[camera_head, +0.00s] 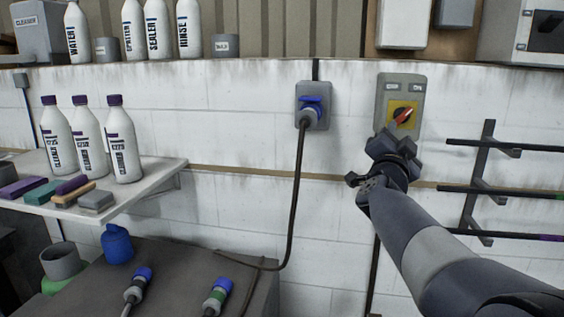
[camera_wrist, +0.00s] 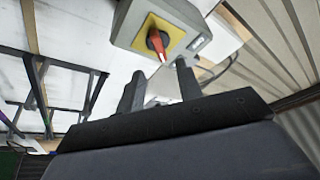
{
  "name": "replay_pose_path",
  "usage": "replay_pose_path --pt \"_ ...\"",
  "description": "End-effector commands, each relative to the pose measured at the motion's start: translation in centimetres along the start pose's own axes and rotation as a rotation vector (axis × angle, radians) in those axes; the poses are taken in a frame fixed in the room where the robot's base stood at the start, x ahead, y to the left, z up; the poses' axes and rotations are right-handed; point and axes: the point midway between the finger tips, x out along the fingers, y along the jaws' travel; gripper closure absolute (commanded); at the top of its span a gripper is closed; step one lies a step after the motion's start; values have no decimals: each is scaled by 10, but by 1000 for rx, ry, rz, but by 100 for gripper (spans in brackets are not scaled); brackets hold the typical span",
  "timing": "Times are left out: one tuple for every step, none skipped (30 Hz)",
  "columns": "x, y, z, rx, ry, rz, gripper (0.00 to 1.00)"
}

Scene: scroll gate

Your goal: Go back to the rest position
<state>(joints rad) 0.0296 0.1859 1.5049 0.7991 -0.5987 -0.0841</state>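My gripper (camera_head: 388,150) is in front of the white wall, just below the grey switch box (camera_head: 390,90). The box carries a yellow plate with a red rotary knob (camera_head: 403,117). In the wrist view, the two dark fingers of my gripper (camera_wrist: 157,72) stand apart with nothing between them. The red knob (camera_wrist: 157,42) lies beyond the fingertips there, and a visible gap separates it from them. My arm reaches in from the lower right of the head view.
A blue plug sits in the wall socket (camera_head: 313,106), its cable hanging down. Wall rods on a rack (camera_head: 486,160) are to the right. A shelf (camera_head: 150,180) with bottles is at the left. Loose plugs lie on the dark bench (camera_head: 180,262) below.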

Motion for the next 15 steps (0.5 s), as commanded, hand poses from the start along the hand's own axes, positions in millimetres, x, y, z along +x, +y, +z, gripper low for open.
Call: replay_pose_path --pt "12 0 -1 -3 -1 3 66" --pt "18 0 -1 -4 -2 3 66" --pt "25 -1 -1 -4 -1 2 66" --pt "30 -1 -1 -3 -1 3 66" --pt "36 -1 -1 -3 -1 3 66" --pt "43 0 -1 -2 -2 3 66" --pt "49 0 -1 -2 -2 3 66" --pt "54 -1 -1 -2 -2 3 66" --pt "61 0 -1 -3 -2 3 66" --pt "66 -1 -1 -3 -1 2 66" --pt "72 -1 -1 -3 -2 2 66" --pt "79 -1 -1 -3 -2 2 66" --pt "84 0 -1 -4 -2 3 66" --pt "89 -1 -1 -4 -1 2 66" --pt "86 4 3 -33 0 -11 66"
